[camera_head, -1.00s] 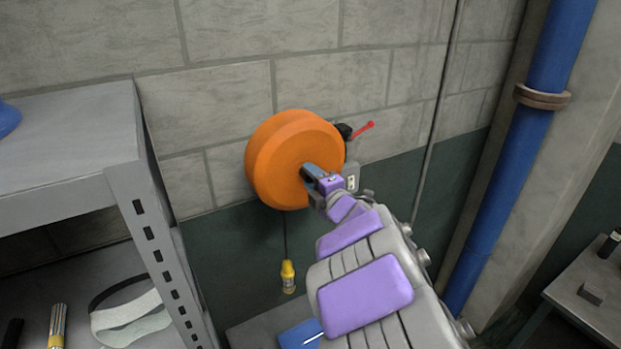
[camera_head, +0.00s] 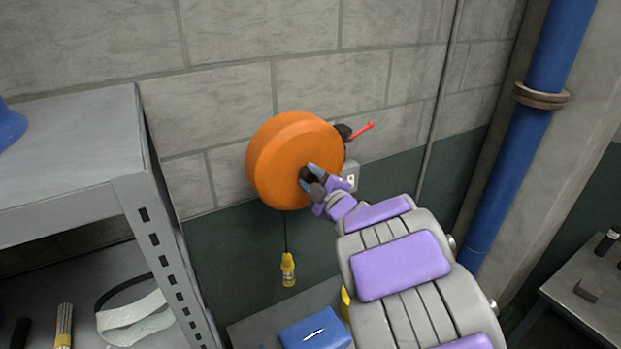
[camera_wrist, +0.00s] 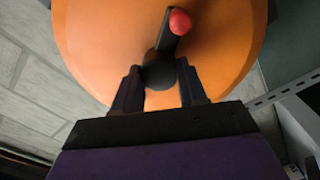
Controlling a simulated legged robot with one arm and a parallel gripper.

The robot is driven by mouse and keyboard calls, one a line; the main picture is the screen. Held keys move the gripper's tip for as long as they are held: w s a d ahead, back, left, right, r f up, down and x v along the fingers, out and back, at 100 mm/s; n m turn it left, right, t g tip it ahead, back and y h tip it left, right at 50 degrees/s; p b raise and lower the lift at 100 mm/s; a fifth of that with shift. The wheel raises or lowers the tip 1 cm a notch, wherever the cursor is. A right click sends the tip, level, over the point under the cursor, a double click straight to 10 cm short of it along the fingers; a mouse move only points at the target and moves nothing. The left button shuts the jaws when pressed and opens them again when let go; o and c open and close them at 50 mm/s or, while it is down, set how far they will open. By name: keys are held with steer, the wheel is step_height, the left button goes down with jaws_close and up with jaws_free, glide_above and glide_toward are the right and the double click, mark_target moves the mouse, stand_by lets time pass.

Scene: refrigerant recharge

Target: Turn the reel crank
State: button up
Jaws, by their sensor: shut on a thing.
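The orange reel (camera_head: 280,150) is mounted on the block wall in the head view and fills much of the wrist view (camera_wrist: 90,45). In the wrist view, a dark crank arm (camera_wrist: 166,40) lies across its face, with a red knob (camera_wrist: 180,21) at one end and a black rounded part (camera_wrist: 160,72) at the other. My gripper (camera_head: 310,173) is at the reel's face, right of its middle. In the wrist view, its two fingers (camera_wrist: 160,88) stand either side of the black rounded part, shut on the crank. The exact finger contact is unclear.
A red lever (camera_head: 362,130) sticks out behind the reel's upper right edge. A yellow fitting (camera_head: 288,270) hangs on a line below the reel. A grey shelf (camera_head: 165,235) stands left, a blue pipe (camera_head: 515,150) right. A blue box (camera_head: 314,330) sits below.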

steer(key=shift+d+f, duration=0.1)
steer(key=shift+f, duration=0.35)
steer(key=o, duration=1.1)
steer(key=shift+w+r, duration=0.1)
steer(key=shift+w, duration=0.05)
steer(key=shift+c, duration=0.2)
steer(key=shift+r, duration=0.15)
steer(key=b+v, duration=0.8)
steer(key=v, duration=0.9)
steer(key=shift+d, duration=0.2)
